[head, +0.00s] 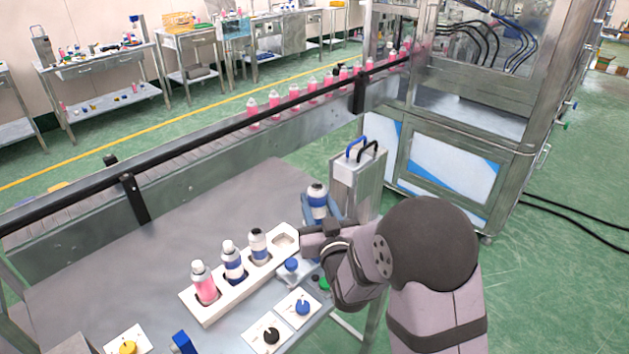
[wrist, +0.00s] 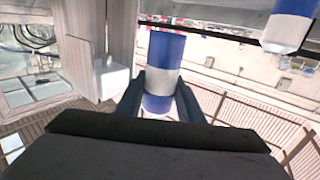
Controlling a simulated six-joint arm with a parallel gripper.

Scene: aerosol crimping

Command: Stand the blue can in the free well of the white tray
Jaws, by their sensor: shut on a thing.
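The blue can (head: 318,194) has a white band and a pale top, and stands upright in my gripper (head: 320,213). In the wrist view the can (wrist: 165,72) sits between the two blue fingers of my gripper (wrist: 160,88), which is shut on it. The white tray (head: 212,318) lies on the grey table. Its free well (head: 284,241) is at the far right end, just left of and below the held can in the head view. The can's base is partly hidden by the fingers.
The other wells hold a pink can (head: 205,286), a white-and-blue can (head: 233,262) and a grey-and-dark can (head: 258,245). Buttons (head: 302,308) sit in front. A metal box with handles (head: 357,178) stands behind right. A black rail (head: 220,133) and conveyor run behind.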

